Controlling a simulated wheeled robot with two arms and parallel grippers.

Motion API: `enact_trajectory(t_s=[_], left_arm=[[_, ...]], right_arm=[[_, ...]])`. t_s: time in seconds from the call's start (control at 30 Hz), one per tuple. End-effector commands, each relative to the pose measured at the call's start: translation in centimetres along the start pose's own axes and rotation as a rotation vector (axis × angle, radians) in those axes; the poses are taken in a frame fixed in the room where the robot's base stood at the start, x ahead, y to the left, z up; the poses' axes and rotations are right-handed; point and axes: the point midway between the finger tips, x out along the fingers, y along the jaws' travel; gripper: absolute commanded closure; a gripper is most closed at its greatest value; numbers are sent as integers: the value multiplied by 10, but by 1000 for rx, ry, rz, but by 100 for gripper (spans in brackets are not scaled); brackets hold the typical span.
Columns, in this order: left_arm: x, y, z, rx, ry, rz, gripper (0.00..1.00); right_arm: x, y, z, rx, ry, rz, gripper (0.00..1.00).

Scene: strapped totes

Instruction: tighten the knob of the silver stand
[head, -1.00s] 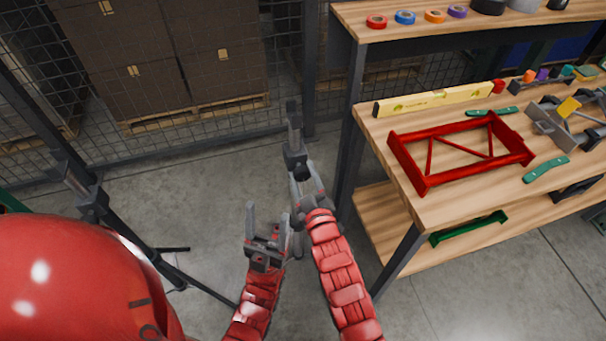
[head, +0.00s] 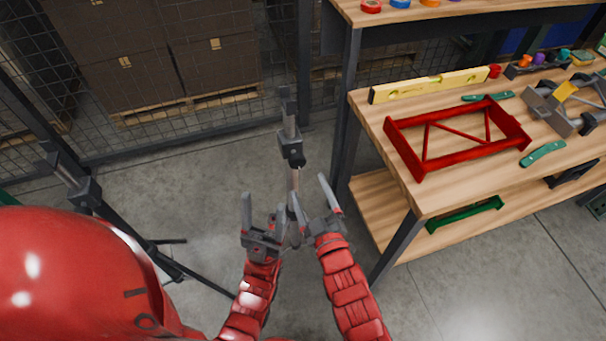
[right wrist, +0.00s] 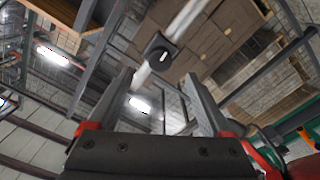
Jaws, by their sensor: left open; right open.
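The silver stand (head: 294,176) rises upright in the middle of the head view, with a dark collar (head: 291,148) partway up its pole. In the right wrist view the silver pole (right wrist: 185,20) runs diagonally through a dark collar (right wrist: 158,52) with a small pale mark, beyond my fingers. Which part is the knob I cannot tell for certain. My right gripper (head: 314,203) is open and empty, below the collar and just right of the pole. My left gripper (head: 264,212) is open beside the pole's lower left; the two grippers hide the stand's lower part.
A black stand (head: 85,192) with spread legs is at the left, partly behind a large red rounded shape. A wooden workbench (head: 385,110) at the right holds a red frame (head: 460,135), a yellow level (head: 430,86) and tools. Mesh fencing and boxes (head: 215,60) stand behind. Floor around the stand is clear.

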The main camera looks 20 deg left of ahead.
Motion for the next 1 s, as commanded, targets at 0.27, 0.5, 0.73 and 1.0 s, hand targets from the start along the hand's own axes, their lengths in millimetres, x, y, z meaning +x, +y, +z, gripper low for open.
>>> enact_trajectory(t_s=[0.27,0.5,0.73,1.0], left_arm=[[-8,0,1,0,0,0,36],[-10,0,2,0,0,0,36],[-10,0,2,0,0,0,36],[-10,0,2,0,0,0,36]], right_arm=[[-56,-2,2,1,-3,-3,16],[-79,-1,1,0,0,-2,16],[-83,-1,1,0,-1,-1,16],[-82,0,1,0,-1,-1,16]])
